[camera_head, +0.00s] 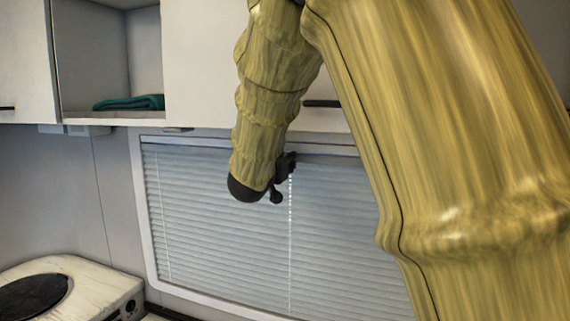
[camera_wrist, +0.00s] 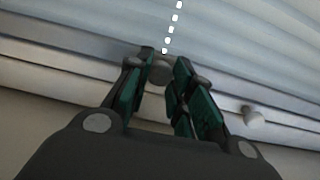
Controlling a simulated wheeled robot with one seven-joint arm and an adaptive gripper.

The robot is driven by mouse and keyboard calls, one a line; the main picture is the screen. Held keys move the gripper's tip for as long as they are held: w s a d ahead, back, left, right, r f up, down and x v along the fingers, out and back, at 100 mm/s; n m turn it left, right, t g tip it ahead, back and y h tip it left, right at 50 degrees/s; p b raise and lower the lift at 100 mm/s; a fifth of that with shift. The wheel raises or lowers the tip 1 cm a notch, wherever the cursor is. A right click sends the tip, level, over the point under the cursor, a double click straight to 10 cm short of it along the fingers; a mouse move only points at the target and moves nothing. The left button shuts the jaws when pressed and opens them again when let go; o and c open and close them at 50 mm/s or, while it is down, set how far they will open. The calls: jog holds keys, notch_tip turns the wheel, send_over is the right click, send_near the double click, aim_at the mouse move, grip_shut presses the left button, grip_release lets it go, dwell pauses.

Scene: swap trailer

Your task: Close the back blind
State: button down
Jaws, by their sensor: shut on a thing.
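The blind (camera_head: 225,225) is a pale grey slatted sheet spread over nearly the whole window in the head view. Its slats (camera_wrist: 245,40) also show in the wrist view, beside a pale rail (camera_wrist: 60,85) with round knobs. My gripper (camera_wrist: 163,68) has its green-padded fingers around one knob (camera_wrist: 160,72) and is shut on it; the fingers partly hide it. In the head view my gripper (camera_head: 287,166) is at the top edge of the blind, close under the upper window frame (camera_head: 200,141). A dotted white cord (camera_head: 290,240) runs down the slats from there.
A second knob (camera_wrist: 253,117) is free on the rail. Cabinets (camera_head: 205,60) hang above the window, with a teal cloth (camera_head: 130,103) on an open shelf. A white stove-like unit (camera_head: 90,290) stands at lower left. My arm hides the right side of the window.

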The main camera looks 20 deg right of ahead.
jog(key=shift+r, duration=0.35)
jog(key=c, duration=1.2)
grip_release()
jog(key=shift+f, duration=0.1)
jog(key=v, duration=0.7)
jog(key=shift+s, duration=0.25)
jog(key=shift+a, duration=0.15)
